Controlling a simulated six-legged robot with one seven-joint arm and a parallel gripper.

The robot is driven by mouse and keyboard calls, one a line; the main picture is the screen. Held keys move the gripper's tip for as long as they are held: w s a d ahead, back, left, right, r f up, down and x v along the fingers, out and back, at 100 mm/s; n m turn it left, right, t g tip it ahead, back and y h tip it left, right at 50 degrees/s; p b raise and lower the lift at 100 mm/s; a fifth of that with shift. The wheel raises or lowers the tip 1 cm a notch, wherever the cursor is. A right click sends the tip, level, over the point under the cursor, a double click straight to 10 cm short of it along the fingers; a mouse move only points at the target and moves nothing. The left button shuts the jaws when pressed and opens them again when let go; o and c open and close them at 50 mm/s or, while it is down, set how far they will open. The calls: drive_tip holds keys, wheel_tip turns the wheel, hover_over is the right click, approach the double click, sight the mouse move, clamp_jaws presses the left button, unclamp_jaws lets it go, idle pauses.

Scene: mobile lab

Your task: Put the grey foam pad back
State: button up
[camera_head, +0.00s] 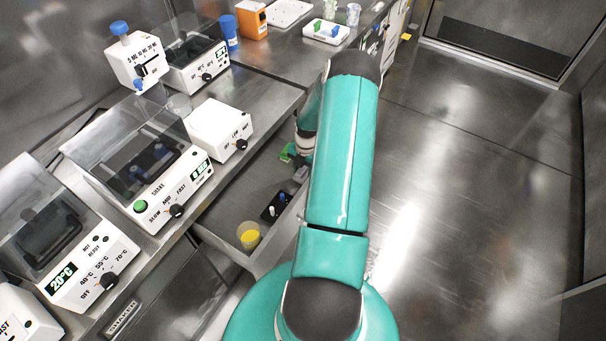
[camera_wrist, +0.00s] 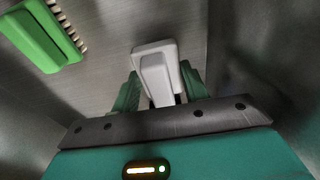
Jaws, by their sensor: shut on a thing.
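In the wrist view, my gripper (camera_wrist: 160,88) has its green fingers closed on either side of a light grey block, the grey foam pad (camera_wrist: 152,54). The pad's far end sticks out past the fingertips. A grey metal surface lies behind it; I cannot tell whether the pad touches it. In the head view, my teal arm reaches over the open drawer (camera_head: 206,226) and hides most of the gripper and the pad.
A green brush (camera_wrist: 42,34) with pale bristles lies left of the pad. The drawer also holds a yellow cup (camera_head: 249,236) and a small black rack (camera_head: 275,207). A shaker (camera_head: 150,170) and other instruments stand on the bench above. The floor to the right is clear.

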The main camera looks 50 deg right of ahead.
drive_tip(key=shift+f, duration=1.1)
drive_tip(key=shift+f, duration=0.15)
drive_tip(key=o, duration=1)
drive_tip(key=r, duration=0.4)
drive_tip(key=d+r, duration=0.1)
drive_tip(key=r, duration=0.7)
drive_tip(key=shift+w+d+r, duration=0.1)
drive_tip(key=shift+d+r, duration=0.05)
